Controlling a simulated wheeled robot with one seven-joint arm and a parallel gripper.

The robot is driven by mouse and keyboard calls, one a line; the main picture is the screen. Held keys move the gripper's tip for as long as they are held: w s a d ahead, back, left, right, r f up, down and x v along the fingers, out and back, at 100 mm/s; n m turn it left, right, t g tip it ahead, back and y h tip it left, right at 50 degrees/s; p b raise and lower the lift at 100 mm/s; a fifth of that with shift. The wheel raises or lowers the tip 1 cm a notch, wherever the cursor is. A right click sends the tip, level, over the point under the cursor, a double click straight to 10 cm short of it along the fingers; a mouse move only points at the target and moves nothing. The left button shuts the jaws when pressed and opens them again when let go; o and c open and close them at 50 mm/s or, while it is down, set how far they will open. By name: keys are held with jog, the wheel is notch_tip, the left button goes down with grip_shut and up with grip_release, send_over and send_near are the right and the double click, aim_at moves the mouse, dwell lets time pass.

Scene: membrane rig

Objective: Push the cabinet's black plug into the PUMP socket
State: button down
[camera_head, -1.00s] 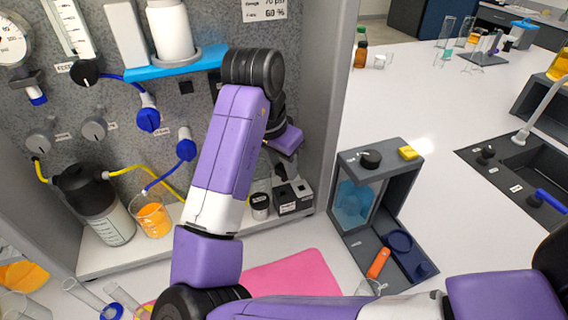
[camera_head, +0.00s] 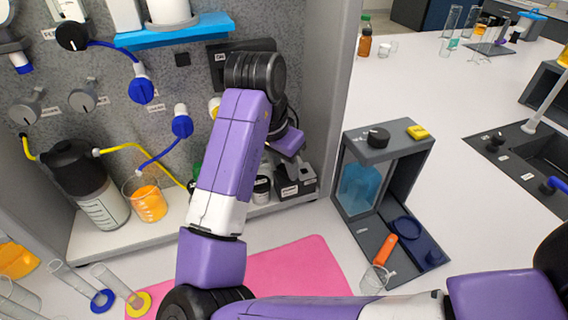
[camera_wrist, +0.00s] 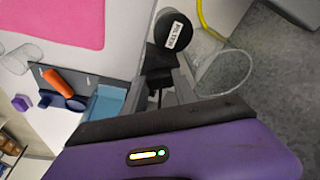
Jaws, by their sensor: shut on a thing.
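My gripper (camera_head: 296,166) is low at the right side of the cabinet, mostly behind my own purple arm. In the wrist view the gripper (camera_wrist: 166,84) is shut on a dark thing (camera_wrist: 157,62), which appears to be the black plug. Its shape is mostly hidden by the fingers. A labelled black block (camera_head: 294,186) sits on the cabinet's ledge just below the gripper in the head view; I cannot tell whether they touch. The PUMP socket cannot be made out. A black panel (camera_head: 228,50) on the cabinet's back wall is partly hidden by my arm.
A black-lidded jar (camera_head: 261,191) stands left of the block; a black FILTER-labelled top (camera_wrist: 173,30) shows close to the fingers. Blue plugs (camera_head: 182,126), cables and an orange beaker (camera_head: 150,203) are farther left. A grey rig (camera_head: 385,195) stands right of the cabinet's side wall (camera_head: 336,80).

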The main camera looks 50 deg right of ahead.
dwell(0.5)
jog(key=c, duration=0.9)
grip_release()
jog(key=v, duration=0.7)
jog(key=shift+r, duration=0.35)
jog(key=shift+a, duration=0.1)
